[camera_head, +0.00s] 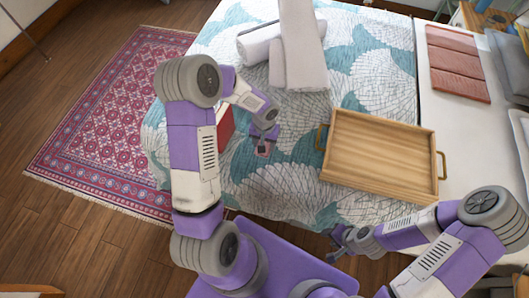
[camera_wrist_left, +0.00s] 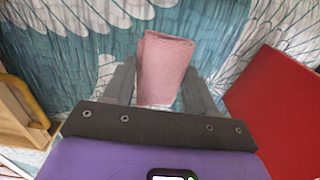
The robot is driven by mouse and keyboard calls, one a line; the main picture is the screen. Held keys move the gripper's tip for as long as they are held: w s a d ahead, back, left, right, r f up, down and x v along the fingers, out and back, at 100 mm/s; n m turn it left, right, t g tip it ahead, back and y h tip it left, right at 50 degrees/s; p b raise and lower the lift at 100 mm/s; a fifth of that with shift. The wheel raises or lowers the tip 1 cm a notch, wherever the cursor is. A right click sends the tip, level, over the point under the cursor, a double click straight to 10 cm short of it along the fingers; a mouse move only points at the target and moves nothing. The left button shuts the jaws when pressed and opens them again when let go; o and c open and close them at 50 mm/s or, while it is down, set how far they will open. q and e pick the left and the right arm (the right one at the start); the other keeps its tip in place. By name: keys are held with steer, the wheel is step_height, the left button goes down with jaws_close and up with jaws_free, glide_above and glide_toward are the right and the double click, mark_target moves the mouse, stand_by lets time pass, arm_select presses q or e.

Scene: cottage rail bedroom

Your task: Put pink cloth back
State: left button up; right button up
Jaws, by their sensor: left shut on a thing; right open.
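A small folded pink cloth (camera_wrist_left: 165,65) is between the fingers of my left gripper (camera_wrist_left: 160,88) in the left wrist view. The gripper is shut on it, over the patterned bed cover. In the head view my left gripper (camera_head: 264,138) is above the bed, left of the wooden tray, with a bit of the pink cloth (camera_head: 263,149) at its tip. My right gripper (camera_head: 341,243) is open and empty near the front edge of the bed, below the tray.
An empty wooden tray (camera_head: 380,155) with handles lies on the bed (camera_head: 365,55). White rolled towels (camera_head: 300,45) lie at the back. A red object (camera_head: 226,122) is partly hidden behind my left arm; it also shows in the left wrist view (camera_wrist_left: 280,110). Grey folded cloths (camera_head: 507,65) lie far right.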

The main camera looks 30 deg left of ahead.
arm_select(q)
step_height(320, 180, down, 6)
steer(key=shift+r+b, duration=0.2)
steer(key=shift+b, duration=0.5)
steer(key=shift+r, duration=0.1)
steer(key=shift+f, duration=0.2)
steer(key=o, duration=1)
steer(key=shift+r, duration=0.1)
